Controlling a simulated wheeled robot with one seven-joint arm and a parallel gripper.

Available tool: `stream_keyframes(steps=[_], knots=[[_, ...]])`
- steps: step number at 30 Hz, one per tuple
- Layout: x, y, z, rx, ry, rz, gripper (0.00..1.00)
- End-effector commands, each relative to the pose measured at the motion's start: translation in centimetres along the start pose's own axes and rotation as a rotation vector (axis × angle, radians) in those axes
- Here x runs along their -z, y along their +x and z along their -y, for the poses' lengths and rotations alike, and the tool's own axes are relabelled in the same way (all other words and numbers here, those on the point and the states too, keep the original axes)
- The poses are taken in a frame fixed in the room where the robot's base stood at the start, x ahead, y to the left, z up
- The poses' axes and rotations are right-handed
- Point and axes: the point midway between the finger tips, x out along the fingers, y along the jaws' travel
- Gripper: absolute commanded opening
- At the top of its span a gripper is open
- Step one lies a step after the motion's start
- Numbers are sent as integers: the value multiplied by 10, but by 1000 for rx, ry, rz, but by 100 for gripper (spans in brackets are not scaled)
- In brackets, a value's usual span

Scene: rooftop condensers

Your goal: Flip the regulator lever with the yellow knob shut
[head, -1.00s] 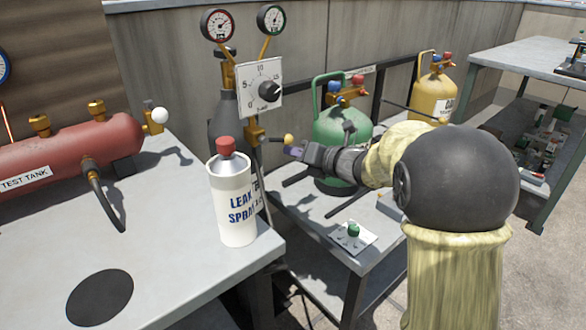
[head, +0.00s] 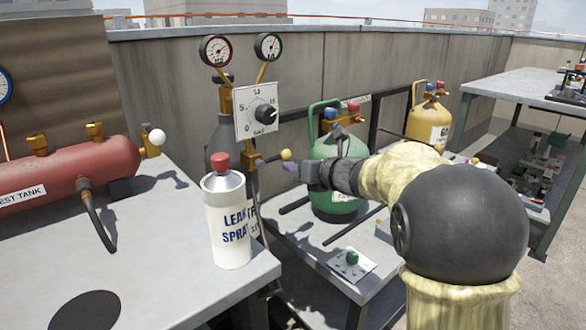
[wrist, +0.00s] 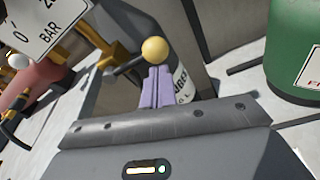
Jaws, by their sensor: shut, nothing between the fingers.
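The regulator's yellow knob (head: 286,155) sits at the end of a short lever that sticks out to the right from a brass valve body (head: 251,160). The regulator is on a dark grey cylinder (head: 221,135), below a white dial plate (head: 257,112). My gripper (head: 291,167) is shut and empty, with its purple fingertips close beside the knob. In the wrist view the knob (wrist: 154,50) shows just past the closed fingertips (wrist: 157,72). I cannot tell whether they touch it. My own arm hides part of the bench behind.
A leak spray can (head: 229,220) stands at the near bench edge. A red test tank (head: 70,175) with a white-knobbed valve (head: 156,138) lies left. A green cylinder (head: 338,200) stands close behind my gripper. A small green-knobbed plate (head: 352,262) lies on the lower bench.

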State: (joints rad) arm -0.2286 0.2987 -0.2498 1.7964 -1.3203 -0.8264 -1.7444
Motion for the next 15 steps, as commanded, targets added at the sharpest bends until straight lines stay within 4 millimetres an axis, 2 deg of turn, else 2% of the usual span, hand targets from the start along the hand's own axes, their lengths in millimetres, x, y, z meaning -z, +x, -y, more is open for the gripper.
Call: stream_keyframes(steps=[7, 15], knots=[[6, 0, 1, -1, 1, 0, 0], [28, 0, 0, -5, -1, -1, 0]])
